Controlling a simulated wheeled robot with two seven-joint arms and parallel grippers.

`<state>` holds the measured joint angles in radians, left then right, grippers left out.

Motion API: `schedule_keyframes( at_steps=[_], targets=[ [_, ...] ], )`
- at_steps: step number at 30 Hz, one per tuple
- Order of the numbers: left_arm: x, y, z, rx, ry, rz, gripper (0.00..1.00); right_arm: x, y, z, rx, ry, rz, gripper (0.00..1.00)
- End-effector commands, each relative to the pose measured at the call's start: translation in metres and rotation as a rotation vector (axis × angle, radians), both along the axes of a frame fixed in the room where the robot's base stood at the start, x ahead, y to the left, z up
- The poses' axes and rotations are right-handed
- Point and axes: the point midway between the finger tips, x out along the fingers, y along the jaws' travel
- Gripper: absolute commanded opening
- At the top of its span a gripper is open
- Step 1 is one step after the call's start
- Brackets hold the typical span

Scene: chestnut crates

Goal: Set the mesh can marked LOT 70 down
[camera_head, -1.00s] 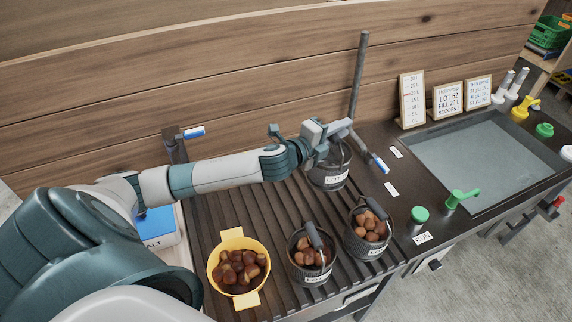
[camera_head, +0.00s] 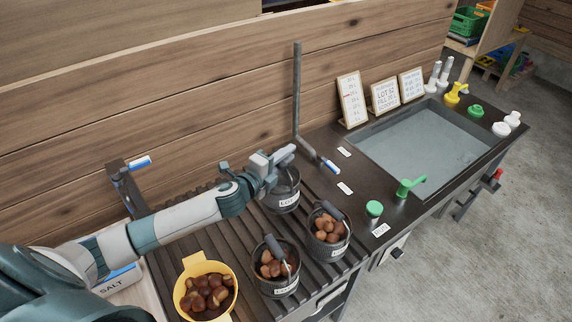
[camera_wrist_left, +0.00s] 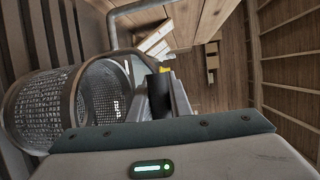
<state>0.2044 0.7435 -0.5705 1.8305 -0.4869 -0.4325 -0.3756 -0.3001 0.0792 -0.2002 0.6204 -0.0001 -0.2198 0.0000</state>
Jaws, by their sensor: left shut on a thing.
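My left gripper (camera_head: 270,165) is shut on the dark handle (camera_wrist_left: 158,92) of a dark mesh can (camera_head: 285,195) at the back right of the slatted rack. The can's white label starts with LOT, but its number is too small to read. In the left wrist view the can (camera_wrist_left: 45,105) lies left of the fingers, its mesh wall showing and no chestnuts visible inside. I cannot tell whether its base touches the slats. Two more labelled mesh cans, a front one (camera_head: 276,288) and a right one (camera_head: 329,250), hold chestnuts with handles up. My right gripper is not in view.
A yellow colander (camera_head: 190,265) of chestnuts stands at the rack's front left. A grey upright pipe (camera_head: 297,95) rises behind the held can. Right of the rack are a green knob (camera_head: 374,208), a green tap (camera_head: 408,187) and a sink basin (camera_head: 425,150). A wooden wall (camera_head: 200,90) closes the back.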

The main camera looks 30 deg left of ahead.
Motion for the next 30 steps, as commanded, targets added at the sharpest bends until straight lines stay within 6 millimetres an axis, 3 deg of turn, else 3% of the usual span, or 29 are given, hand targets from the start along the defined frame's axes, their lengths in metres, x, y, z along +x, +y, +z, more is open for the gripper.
schedule_keyframes(
  at_steps=[12, 25, 26, 27, 28, 30],
  targets=[
    [0.0, 0.0, -0.036, -0.001, 0.001, 0.001, 0.0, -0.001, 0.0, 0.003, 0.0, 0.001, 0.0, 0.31],
    [0.0, 0.0, -0.041, 0.0, 0.0, 0.0, 0.0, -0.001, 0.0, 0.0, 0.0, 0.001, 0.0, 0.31],
    [-0.001, 0.0, -0.041, 0.0, 0.001, 0.0, 0.2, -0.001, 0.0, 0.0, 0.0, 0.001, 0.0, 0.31],
    [-0.001, 0.0, -0.04, 0.001, 0.001, 0.0, 0.3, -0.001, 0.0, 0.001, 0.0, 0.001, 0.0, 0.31],
    [-0.001, 0.0, -0.04, 0.001, 0.001, 0.0, 0.37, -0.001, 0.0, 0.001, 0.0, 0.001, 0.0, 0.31],
    [-0.001, 0.0, -0.04, 0.001, 0.001, 0.0, 0.37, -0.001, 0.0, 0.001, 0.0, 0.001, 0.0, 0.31]
  ],
)
